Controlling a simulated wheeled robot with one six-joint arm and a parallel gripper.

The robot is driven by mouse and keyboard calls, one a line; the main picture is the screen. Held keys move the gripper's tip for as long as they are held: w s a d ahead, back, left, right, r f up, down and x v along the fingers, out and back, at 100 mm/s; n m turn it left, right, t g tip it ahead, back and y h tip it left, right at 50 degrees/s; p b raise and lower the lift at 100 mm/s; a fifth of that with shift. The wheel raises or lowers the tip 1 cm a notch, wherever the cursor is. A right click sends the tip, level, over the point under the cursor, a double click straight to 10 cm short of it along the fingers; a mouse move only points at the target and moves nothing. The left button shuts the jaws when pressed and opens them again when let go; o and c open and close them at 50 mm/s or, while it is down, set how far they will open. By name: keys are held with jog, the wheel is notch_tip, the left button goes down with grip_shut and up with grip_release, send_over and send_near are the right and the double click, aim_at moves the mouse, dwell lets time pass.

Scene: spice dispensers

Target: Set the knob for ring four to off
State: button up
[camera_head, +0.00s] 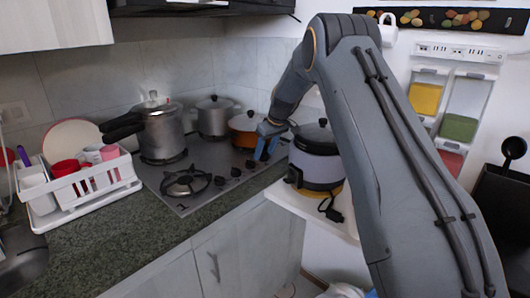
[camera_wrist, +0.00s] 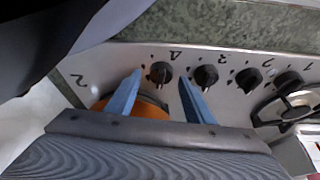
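The ring four knob (camera_wrist: 160,73) is a black round knob on the steel stove panel, beside a printed "4" seen upside down in the wrist view. My gripper (camera_wrist: 160,77) is open, with one blue finger to each side of this knob and small gaps showing. Whether the tips are down at the knob's height I cannot tell. The knob's pointer is too small to read. In the head view my gripper (camera_head: 265,152) is at the stove's right end and seems to hide this knob. The stove (camera_head: 165,186) carries the rings and pots.
The neighbouring ring three knob (camera_wrist: 205,76) is just right of the right finger. Further knobs (camera_wrist: 248,78) follow to the right. An orange pot (camera_head: 243,129) stands behind my gripper, and a rice cooker (camera_head: 317,165) stands close to its right. A tall pot (camera_head: 162,133) stands further left.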

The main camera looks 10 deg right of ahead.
jog(key=b+v, duration=0.2)
jog(key=v, duration=0.5)
jog(key=shift+r, duration=0.35)
jog(key=shift+s+d, duration=0.1)
jog(key=shift+w+a+f+m+p, duration=0.35)
jog(key=shift+f+m, duration=0.95)
jog(key=shift+m, duration=4.7)
jog(key=shift+w+a+f+m+p, duration=0.15)
jog(key=shift+w+f+m+p, duration=0.75)
jog(key=shift+m, duration=5.1)
jog(key=shift+s+a+f+m+p, duration=0.2)
jog(key=shift+f+m, duration=1.45)
jog(key=shift+m, duration=4.35)
